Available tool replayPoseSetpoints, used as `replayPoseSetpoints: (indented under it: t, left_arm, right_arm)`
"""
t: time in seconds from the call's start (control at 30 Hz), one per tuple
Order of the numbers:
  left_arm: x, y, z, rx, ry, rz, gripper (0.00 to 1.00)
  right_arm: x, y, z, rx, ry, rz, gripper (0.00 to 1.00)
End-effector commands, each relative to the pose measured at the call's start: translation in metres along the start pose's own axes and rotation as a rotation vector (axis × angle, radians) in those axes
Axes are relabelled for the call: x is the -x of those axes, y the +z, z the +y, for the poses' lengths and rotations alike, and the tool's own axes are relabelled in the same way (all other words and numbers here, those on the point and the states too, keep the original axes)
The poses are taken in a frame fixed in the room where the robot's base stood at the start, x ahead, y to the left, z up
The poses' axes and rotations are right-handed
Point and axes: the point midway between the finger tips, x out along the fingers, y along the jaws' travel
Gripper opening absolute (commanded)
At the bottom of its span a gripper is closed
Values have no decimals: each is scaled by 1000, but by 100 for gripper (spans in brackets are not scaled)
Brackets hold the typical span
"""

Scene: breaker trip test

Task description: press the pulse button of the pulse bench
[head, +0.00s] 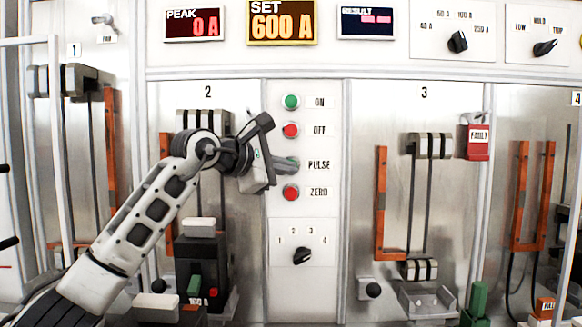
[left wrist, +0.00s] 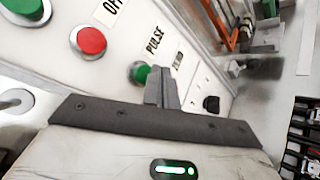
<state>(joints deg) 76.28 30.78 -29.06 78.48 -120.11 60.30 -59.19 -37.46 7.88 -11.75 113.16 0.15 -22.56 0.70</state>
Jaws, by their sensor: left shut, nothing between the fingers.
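The pulse bench's button column is at the centre of the head view, with labels ON, OFF, PULSE and ZERO. My left gripper (head: 290,166) is shut and empty, its fingertips at the PULSE row and covering most of that button. In the left wrist view the green pulse button (left wrist: 139,72) shows just left of the shut fingertips (left wrist: 160,80). I cannot tell whether they touch it. The PULSE label (head: 319,165) is clear to the right. My right gripper is not in view.
The green ON button (head: 291,101) and red OFF button (head: 291,130) are above; the red ZERO button (head: 291,192) is close below. A selector knob (head: 302,256) sits lower. The displays read PEAK 0 A (head: 194,22) and SET 600 A (head: 282,23). Breaker bays flank the column.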

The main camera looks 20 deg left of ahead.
Motion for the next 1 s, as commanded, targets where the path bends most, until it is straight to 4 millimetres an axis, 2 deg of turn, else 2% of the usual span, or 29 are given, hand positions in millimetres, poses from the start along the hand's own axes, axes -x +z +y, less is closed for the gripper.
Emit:
replayPoseSetpoints:
  t: [0.4,1.0]
  left_arm:
    - [-5,-3,5,1,-1,1,0]
    - [-8,-5,6,0,0,0,0]
  right_arm:
    - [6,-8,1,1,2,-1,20]
    - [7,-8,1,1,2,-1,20]
